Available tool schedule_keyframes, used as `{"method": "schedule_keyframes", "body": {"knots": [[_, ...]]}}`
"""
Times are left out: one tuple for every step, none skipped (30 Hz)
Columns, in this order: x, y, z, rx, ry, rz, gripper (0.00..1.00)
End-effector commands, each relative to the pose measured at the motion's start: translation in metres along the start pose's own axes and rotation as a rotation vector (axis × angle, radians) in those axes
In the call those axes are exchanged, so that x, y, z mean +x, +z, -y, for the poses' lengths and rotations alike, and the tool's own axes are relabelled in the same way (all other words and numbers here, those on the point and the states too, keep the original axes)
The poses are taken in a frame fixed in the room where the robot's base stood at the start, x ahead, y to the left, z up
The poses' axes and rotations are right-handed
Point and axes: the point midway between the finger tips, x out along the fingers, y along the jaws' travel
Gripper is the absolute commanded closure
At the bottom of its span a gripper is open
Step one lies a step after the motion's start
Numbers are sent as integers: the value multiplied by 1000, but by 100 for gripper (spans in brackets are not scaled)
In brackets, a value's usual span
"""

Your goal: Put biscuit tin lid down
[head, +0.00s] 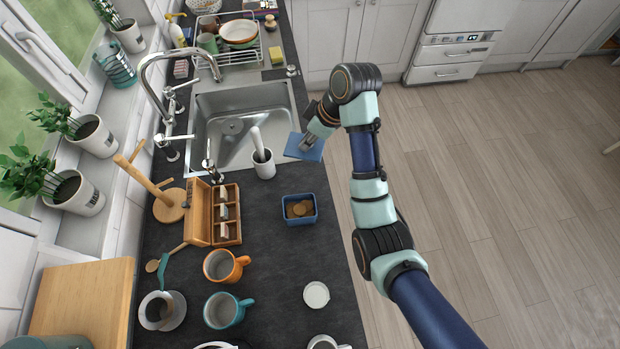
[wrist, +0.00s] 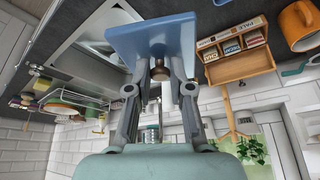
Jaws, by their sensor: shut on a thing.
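The biscuit tin lid (head: 302,151) is a flat blue square with a small brown knob. My gripper (head: 308,141) is shut on the knob and holds the lid near the right end of the sink's front side, by the worktop edge. In the wrist view the lid (wrist: 150,36) spreads beyond the fingertips of my gripper (wrist: 160,76). I cannot tell whether the lid touches the worktop. The open blue biscuit tin (head: 300,222) stands on the worktop with round biscuits inside.
A white pot with a pestle (head: 264,166) stands left of the lid. A wooden tea box (head: 228,238), an orange mug (head: 221,266), a teal mug (head: 224,311) and a white round item (head: 316,294) stand nearer. Dark worktop (head: 275,262) between them is clear.

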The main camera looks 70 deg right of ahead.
Motion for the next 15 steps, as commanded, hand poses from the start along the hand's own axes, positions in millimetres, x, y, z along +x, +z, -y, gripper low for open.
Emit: {"method": "schedule_keyframes", "body": {"knots": [[23, 10, 0, 0, -1, 1, 100], [32, 14, 0, 0, -1, 1, 100], [34, 16, 0, 2, -5, 3, 100], [41, 19, 0, 4, -5, 4, 100], [50, 23, 1, 4, -6, 5, 100], [60, 28, 0, 3, -6, 5, 100], [69, 32, 0, 3, -6, 5, 100], [77, 35, 0, 3, -6, 4, 100], [89, 40, 0, 3, -6, 4, 100], [97, 44, 0, 3, -5, 4, 100], [104, 47, 0, 2, -5, 3, 100], [114, 51, -1, 2, -5, 4, 100], [119, 53, -1, 2, -3, 3, 100], [124, 55, -1, 2, -3, 3, 100], [129, 57, -2, 1, -2, 2, 100]]}}
